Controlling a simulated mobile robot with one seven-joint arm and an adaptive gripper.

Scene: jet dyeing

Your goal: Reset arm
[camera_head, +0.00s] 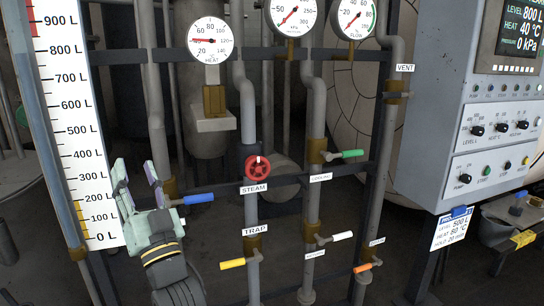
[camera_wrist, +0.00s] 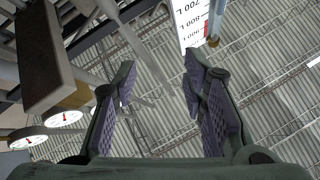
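My gripper (camera_head: 139,183) is at the lower left in the head view, in front of the level scale (camera_head: 75,130) and left of the blue-handled valve (camera_head: 198,199). Its fingers point up and stand apart with nothing between them. In the wrist view my gripper (camera_wrist: 160,95) also shows two separated fingers with purple pads and an empty gap. That view looks up toward the ceiling, with the top of the scale (camera_wrist: 188,20) behind the fingers. Most of my arm is out of view.
Pipes carry a red steam wheel (camera_head: 257,168), a green lever (camera_head: 352,154), a white lever (camera_head: 342,236), a yellow lever (camera_head: 233,264) and an orange lever (camera_head: 362,268). Several gauges (camera_head: 211,40) hang above. A control panel (camera_head: 500,125) stands at the right.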

